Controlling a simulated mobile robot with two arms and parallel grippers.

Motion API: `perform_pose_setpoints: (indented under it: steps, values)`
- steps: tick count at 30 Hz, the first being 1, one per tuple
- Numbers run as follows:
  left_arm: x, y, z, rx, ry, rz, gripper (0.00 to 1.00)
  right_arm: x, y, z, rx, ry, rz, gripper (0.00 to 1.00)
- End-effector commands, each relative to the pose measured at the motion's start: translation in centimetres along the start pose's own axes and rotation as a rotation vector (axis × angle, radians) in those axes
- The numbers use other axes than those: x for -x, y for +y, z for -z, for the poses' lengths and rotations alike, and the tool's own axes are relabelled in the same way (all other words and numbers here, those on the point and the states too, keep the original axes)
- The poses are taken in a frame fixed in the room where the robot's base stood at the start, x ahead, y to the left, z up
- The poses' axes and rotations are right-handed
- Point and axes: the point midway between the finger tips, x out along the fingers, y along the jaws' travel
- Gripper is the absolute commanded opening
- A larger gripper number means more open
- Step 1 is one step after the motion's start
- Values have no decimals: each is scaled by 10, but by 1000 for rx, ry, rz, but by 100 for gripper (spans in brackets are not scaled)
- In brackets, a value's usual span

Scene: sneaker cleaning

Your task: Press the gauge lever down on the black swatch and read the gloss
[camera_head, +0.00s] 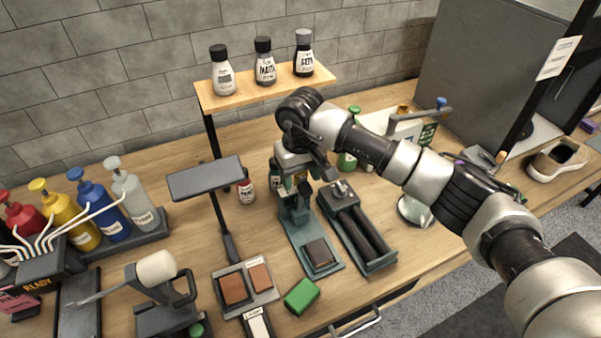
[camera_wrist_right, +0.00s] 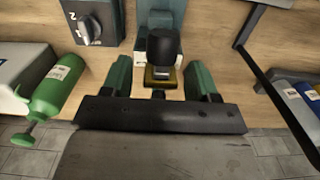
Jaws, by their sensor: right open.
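A teal bench gauge (camera_head: 309,232) stands near the middle of the bench, with a small dark swatch (camera_head: 318,253) on its base. My right gripper (camera_head: 295,172) is at the top of the gauge post and hides much of its upper part. In the right wrist view, the open fingers of my right gripper (camera_wrist_right: 161,80) stand either side of a black knob (camera_wrist_right: 163,45), apparently the gauge lever's grip, with a yellow collar below it. The knob shows gaps to both fingers. The gauge's reading is not visible. My left gripper is not in view.
A teal device with two dark rollers (camera_head: 365,240) stands just right of the gauge. A green block (camera_head: 302,296) and a tray with brown swatches (camera_head: 265,297) lie in front. A grey panel on a post (camera_head: 205,178) stands left. A wooden shelf (camera_head: 265,88) with bottles is behind.

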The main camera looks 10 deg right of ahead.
Motion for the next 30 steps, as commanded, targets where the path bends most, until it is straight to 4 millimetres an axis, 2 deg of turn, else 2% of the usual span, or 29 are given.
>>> perform_pose_setpoints:
  steps: [1,12,22,26,30]
  values:
    - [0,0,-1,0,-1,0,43,0,0,0,0,0,0,55]
    - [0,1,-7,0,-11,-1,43,1,0,0,0,0,0,0]
    - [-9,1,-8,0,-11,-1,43,-2,1,-3,2,29,-1,0]
    - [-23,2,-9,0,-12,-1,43,-4,1,-9,2,76,-1,0]
    - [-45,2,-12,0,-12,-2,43,-8,2,-19,2,152,-2,0]
